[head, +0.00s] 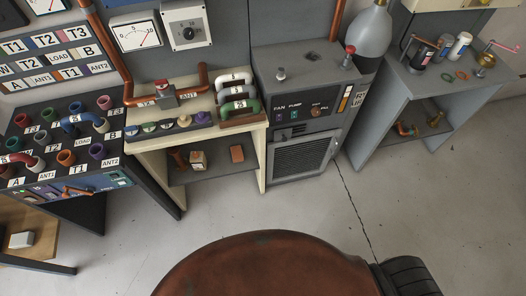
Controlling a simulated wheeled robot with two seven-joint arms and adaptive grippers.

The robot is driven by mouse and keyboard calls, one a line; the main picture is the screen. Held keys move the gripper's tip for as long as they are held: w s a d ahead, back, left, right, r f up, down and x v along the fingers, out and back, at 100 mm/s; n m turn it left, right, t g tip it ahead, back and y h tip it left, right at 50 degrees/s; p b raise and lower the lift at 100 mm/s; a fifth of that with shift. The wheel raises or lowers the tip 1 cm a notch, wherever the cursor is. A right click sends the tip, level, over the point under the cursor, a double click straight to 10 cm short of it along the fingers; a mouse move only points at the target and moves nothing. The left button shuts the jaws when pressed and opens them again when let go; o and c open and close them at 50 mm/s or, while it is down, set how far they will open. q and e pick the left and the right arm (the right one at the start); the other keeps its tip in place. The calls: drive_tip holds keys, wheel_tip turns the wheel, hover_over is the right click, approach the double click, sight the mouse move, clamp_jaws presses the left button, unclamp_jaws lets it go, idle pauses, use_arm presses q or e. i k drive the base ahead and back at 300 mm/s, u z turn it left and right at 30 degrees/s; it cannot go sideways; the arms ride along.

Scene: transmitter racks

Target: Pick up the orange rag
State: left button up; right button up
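No cloth that is clearly an orange rag shows in the head view. A small orange-brown block-like item (237,154) lies on the lower shelf of the cream bench; it is too small to tell whether it is folded cloth. A small orange item (405,129) also lies on the lower shelf of the grey bench at the right, its shape unclear. Neither of my grippers is in view.
The cream bench (258,176) stands beside a grey pump cabinet (307,125). A dark panel table (30,122) with coloured sockets is at the left. The grey bench (378,120) holds jars and tools. Pale floor (440,210) is open in front.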

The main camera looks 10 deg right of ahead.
sight(238, 156)
drive_tip(key=z, duration=1.35)
drive_tip(key=i, duration=1.85)
drive_tip(key=u, duration=1.45)
